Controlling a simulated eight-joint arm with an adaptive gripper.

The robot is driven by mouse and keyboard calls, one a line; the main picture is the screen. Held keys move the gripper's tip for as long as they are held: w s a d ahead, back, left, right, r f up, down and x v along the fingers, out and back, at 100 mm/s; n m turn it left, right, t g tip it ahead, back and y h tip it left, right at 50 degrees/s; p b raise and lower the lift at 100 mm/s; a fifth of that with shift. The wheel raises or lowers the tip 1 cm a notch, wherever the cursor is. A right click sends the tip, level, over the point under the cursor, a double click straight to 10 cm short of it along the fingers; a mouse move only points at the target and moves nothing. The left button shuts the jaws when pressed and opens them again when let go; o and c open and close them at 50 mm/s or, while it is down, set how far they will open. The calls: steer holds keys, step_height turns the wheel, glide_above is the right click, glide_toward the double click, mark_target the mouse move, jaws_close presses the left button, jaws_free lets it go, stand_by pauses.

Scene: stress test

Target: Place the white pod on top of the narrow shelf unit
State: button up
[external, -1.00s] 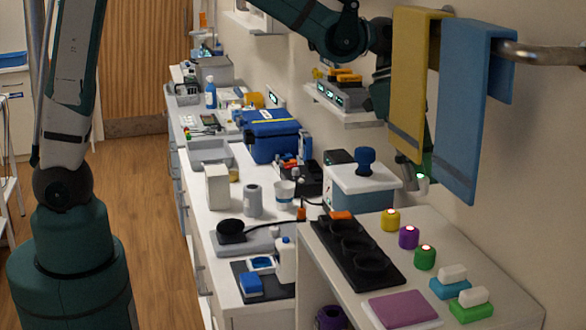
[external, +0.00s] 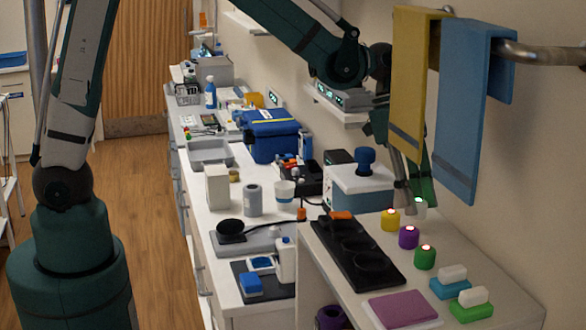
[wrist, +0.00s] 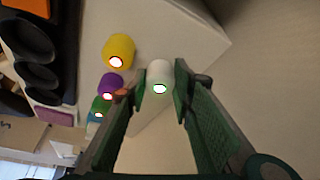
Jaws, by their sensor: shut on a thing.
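The white pod (wrist: 159,74) is a small cylinder with a glowing end, between my gripper's fingers (wrist: 161,92) in the wrist view. My gripper (external: 414,205) is shut on it. In the external view the pod (external: 420,209) is partly hidden by a finger, low at the back of the narrow shelf unit's top (external: 462,247), near the wall. I cannot tell whether it touches the top. Yellow (external: 390,220), purple (external: 409,237) and green (external: 425,257) pods stand in a row on this top, with the yellow one closest to my gripper.
A black tray with round wells (external: 352,258), a mauve pad (external: 403,309) and blue and green holders with white blocks (external: 452,282) lie on the unit. Yellow (external: 415,80) and blue (external: 470,115) towels hang beside my arm. A blue-grey box (external: 362,190) stands behind the unit.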

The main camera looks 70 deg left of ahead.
steer(key=shift+f, duration=0.75)
steer(key=shift+f, duration=0.15)
steer(key=o, duration=0.6)
steer(key=v, duration=1.2)
steer(key=shift+s+r, duration=0.1)
steer(key=shift+r, duration=0.15)
